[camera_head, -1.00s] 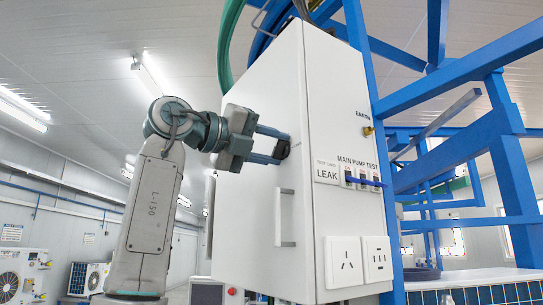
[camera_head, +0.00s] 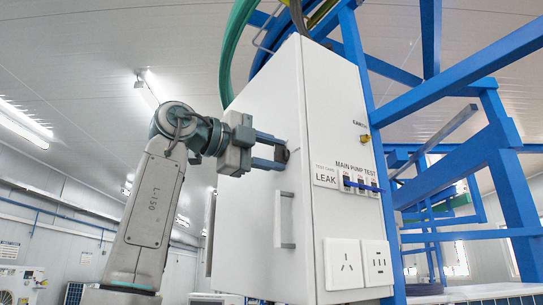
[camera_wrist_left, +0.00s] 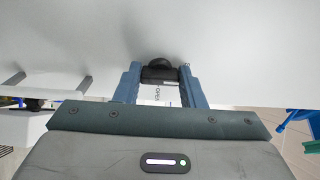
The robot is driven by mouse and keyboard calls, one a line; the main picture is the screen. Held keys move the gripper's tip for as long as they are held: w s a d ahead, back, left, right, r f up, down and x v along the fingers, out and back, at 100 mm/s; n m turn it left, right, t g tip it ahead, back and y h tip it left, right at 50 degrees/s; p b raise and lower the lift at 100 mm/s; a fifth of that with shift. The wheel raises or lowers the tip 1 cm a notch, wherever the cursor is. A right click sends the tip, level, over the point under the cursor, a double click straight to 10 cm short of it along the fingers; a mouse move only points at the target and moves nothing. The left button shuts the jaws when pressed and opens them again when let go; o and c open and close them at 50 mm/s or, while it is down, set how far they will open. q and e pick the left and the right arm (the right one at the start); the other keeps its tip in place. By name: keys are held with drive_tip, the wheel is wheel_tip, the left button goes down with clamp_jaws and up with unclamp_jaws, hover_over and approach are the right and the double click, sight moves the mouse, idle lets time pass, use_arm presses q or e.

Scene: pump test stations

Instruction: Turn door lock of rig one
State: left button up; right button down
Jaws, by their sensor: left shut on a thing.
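The white cabinet of the rig (camera_head: 250,220) fills the middle of the head view. Its door lock is a small dark round knob (camera_head: 282,154) near the door's right edge, above the handle (camera_head: 285,220). My left gripper (camera_head: 272,152) is at the lock, with its two blue fingers on either side of the knob. In the left wrist view the black knob (camera_wrist_left: 159,71) sits between the fingertips (camera_wrist_left: 160,75), with a small label reading OPEN (camera_wrist_left: 157,95) below it. The fingers are shut on the knob. My right gripper is not in view.
The cabinet's side panel carries sockets (camera_head: 343,264), switches and a LEAK label (camera_head: 326,178). Blue frame beams (camera_head: 455,160) stand to the right, and green hoses (camera_head: 236,45) run above the cabinet.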

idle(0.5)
use_arm(q)
drive_tip(key=o, duration=1)
drive_tip(key=b+v, duration=0.4)
drive_tip(key=v, duration=0.6)
drive_tip(key=shift+s+a+f+b, duration=0.1)
drive_tip(key=shift+s+a+b, duration=0.05)
drive_tip(key=shift+a+b, duration=0.15)
